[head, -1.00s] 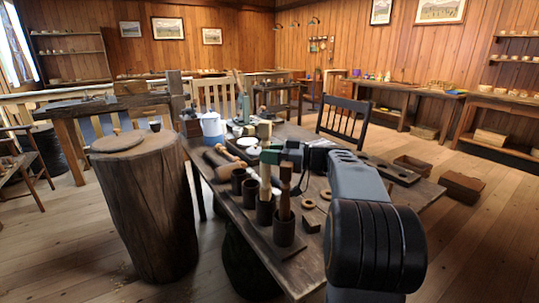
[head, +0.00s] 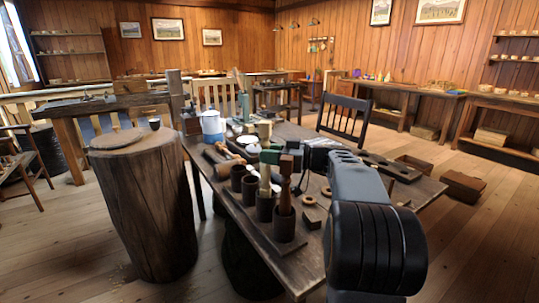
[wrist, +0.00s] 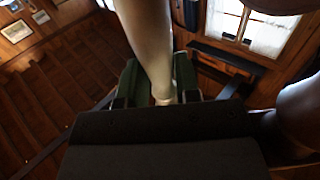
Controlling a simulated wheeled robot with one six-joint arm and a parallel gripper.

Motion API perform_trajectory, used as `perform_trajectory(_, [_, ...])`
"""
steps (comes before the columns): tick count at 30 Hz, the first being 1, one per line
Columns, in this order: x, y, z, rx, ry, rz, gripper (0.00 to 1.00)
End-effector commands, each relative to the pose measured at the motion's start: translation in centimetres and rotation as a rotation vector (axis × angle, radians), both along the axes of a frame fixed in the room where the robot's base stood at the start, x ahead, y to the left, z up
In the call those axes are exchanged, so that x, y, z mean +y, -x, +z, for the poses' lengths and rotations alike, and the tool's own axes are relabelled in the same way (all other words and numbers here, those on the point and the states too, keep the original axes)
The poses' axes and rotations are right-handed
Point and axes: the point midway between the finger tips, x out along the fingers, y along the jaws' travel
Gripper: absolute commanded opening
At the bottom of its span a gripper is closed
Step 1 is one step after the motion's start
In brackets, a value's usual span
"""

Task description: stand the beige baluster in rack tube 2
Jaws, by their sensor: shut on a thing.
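The beige baluster (head: 265,178) is upright in the head view, and its lower end meets the mouth of the second-nearest dark rack tube (head: 265,208). How deep it sits is hidden. My gripper (head: 270,157) has green finger pads and is shut on the baluster's upper part. In the wrist view the pale baluster (wrist: 149,40) runs between the green pads of my gripper (wrist: 158,88). The rack (head: 262,238) lies on the table with several tubes in a row. No tube numbers are readable.
A brown turned piece (head: 285,192) stands in the nearest tube (head: 284,225), close beside my gripper. Wooden rings (head: 309,201) and a small block (head: 311,219) lie to the right. A blue-white can (head: 212,127) and other clutter stand farther back on the table.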

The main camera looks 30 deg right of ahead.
Motion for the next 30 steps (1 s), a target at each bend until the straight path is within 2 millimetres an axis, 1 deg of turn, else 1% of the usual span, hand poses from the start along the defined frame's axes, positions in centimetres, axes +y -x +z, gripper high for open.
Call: perform_trajectory(30, [0.0,0.0,-2.9,-0.001,0.001,0.000,0.05])
